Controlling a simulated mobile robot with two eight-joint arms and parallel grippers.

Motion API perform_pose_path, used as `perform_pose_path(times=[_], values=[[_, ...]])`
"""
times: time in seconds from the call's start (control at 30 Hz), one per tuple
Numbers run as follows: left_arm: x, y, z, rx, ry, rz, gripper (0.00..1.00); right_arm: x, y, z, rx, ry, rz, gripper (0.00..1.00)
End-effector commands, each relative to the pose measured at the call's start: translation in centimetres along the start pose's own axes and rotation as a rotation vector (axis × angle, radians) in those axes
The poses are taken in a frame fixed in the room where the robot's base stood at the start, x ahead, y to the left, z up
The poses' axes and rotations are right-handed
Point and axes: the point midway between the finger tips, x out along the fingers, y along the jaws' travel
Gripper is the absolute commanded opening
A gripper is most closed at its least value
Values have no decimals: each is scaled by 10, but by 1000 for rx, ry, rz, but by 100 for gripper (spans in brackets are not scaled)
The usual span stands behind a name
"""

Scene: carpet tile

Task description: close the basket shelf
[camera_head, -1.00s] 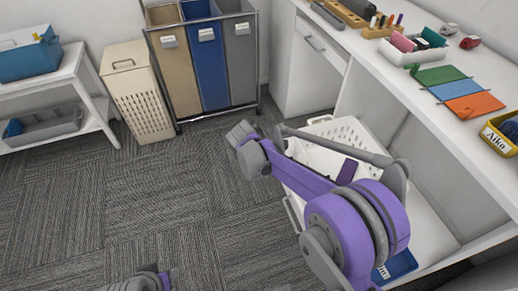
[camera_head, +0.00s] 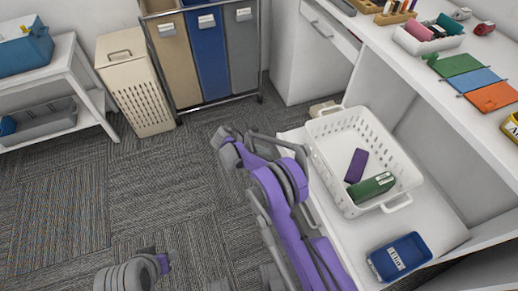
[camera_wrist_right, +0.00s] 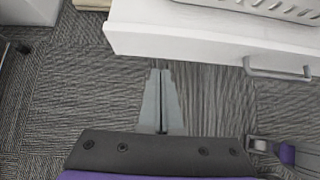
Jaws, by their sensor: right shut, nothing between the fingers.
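The white basket shelf (camera_head: 434,228) is pulled out from under the counter. A white perforated basket (camera_head: 330,180) stands on it with a purple item (camera_head: 357,165) and a green item (camera_head: 372,186) inside. My right gripper (camera_head: 240,155) is beside the shelf's far front part, partly hidden by my arm. In the right wrist view its fingers (camera_wrist_right: 160,72) are shut and empty, just short of the white shelf front (camera_wrist_right: 185,40). The shelf's grey handle (camera_wrist_right: 277,72) is to their right. My left gripper does not show; a grey and purple left arm part shows at bottom left.
A blue tray (camera_head: 399,257) lies at the shelf's near end. A beige hamper (camera_head: 135,85) and a three-part sorter (camera_head: 205,60) stand behind. A white rack (camera_head: 60,80) is at far left. Carpet is clear between them.

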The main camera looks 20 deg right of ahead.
Motion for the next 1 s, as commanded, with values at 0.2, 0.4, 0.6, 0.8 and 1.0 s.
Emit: perform_pose_path(times=[0.2,0.4,0.6,0.8,1.0], values=[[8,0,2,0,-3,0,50,46,0,4,3,-1,-2,0],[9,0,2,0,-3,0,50,62,0,23,2,0,-1,0],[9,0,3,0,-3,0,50,67,0,28,1,1,0,0],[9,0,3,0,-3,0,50,67,0,29,1,1,0,0],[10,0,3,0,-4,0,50,69,0,30,2,1,-1,0]])
